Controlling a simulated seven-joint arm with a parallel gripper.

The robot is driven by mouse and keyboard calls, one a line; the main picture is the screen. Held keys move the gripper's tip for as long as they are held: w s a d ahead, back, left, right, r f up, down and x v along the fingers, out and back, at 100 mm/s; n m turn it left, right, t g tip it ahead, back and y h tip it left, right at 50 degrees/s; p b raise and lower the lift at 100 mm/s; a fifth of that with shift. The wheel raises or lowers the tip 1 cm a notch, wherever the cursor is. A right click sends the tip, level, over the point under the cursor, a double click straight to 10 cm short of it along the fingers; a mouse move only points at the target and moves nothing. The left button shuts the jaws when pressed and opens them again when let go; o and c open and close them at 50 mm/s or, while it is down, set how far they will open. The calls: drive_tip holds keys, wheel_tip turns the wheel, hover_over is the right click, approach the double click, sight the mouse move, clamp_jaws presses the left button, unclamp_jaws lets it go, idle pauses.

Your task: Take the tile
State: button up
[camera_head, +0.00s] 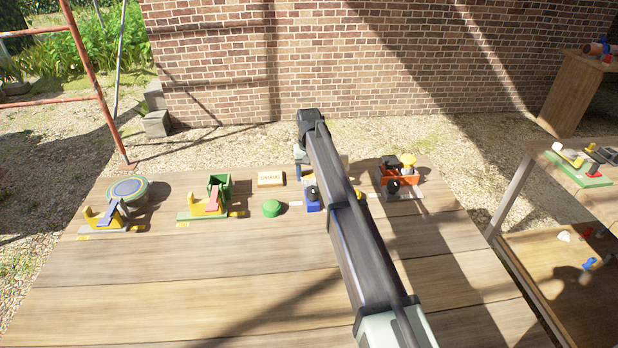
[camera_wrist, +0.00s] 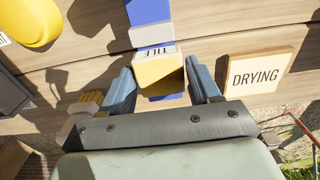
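In the wrist view, a cream and yellowish block (camera_wrist: 159,72) sits between my gripper's two blue fingers (camera_wrist: 162,82). A white strip reading "TILE" (camera_wrist: 157,51) lies along its upper edge, with blue parts above and below it. The fingers stand on either side of the block, with a visible gap at each side. I cannot tell whether the block is the tile itself or its holder. In the head view, my gripper (camera_head: 303,161) is low over the far part of the table, partly hidden by my arm.
A "DRYING" block (camera_head: 270,179) stands left of my gripper on the wooden table (camera_head: 200,290). Also there are a green dome (camera_head: 271,208), a green box (camera_head: 220,186), a round disc (camera_head: 128,190) and an orange item (camera_head: 400,177). The table's front is clear.

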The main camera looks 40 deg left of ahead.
drive_tip(key=c, duration=0.8)
drive_tip(key=shift+r, duration=0.85)
drive_tip(key=shift+r, duration=1.65)
